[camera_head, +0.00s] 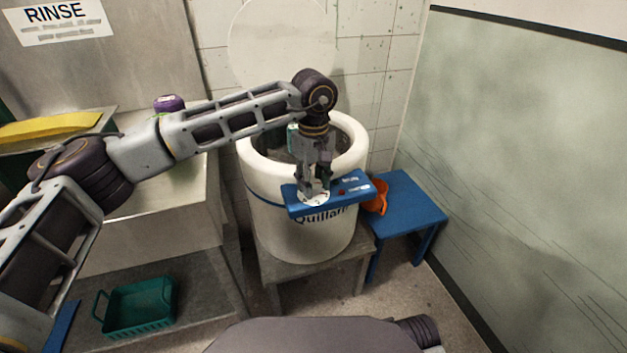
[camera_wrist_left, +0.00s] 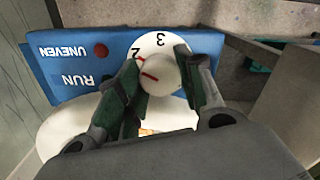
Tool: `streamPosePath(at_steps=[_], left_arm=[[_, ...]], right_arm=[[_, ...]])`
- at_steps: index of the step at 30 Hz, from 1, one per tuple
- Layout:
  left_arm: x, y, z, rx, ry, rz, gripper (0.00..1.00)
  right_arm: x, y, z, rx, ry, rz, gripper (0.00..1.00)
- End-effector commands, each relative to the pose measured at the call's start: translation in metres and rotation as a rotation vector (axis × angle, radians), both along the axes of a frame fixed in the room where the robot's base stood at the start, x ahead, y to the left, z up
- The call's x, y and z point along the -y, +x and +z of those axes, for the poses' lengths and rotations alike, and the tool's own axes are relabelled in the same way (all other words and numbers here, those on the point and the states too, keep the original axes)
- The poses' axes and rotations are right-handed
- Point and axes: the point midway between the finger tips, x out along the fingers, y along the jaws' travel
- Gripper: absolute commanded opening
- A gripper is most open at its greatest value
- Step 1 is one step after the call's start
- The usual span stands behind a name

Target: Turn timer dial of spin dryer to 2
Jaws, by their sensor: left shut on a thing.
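The spin dryer (camera_head: 300,236) is a white tub with an open top and a blue control panel (camera_head: 353,187) on its front rim. My left gripper (camera_head: 315,190) reaches down from above to the white dial plate at the panel's left end. In the left wrist view, its fingers (camera_wrist_left: 165,76) are shut on the white timer knob (camera_wrist_left: 158,76). The knob has a short red line on it, and another red mark is near the number 2. The numbers 2 and 3 show on the white dial plate (camera_wrist_left: 178,40). The fingers hide part of the dial. My right gripper is out of view.
The dryer stands on a grey stand (camera_head: 310,270). A blue stool (camera_head: 410,205) with an orange object (camera_head: 377,200) is at its right. A metal sink bench (camera_head: 160,225) stands left, with a green basket (camera_head: 140,306) below. A round white lid (camera_head: 282,40) stands behind the tub.

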Motion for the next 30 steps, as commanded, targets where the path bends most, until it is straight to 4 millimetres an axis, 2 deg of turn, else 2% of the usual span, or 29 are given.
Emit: streamPosePath(at_steps=[18,19,21,30], left_arm=[[-0.0002,0.0008,0.0009,0.002,-0.001,-0.048,0.13],[-0.0002,0.0008,0.0009,0.002,-0.001,-0.048,0.40],[-0.0002,0.0007,0.0009,0.002,-0.001,-0.048,0.47],[-0.0001,0.0003,0.0005,0.001,0.000,-0.048,0.47]], right_arm=[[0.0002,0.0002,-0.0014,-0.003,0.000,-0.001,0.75],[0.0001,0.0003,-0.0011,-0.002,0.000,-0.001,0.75],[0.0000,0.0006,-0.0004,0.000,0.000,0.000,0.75],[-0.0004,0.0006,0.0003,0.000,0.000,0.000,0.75]])
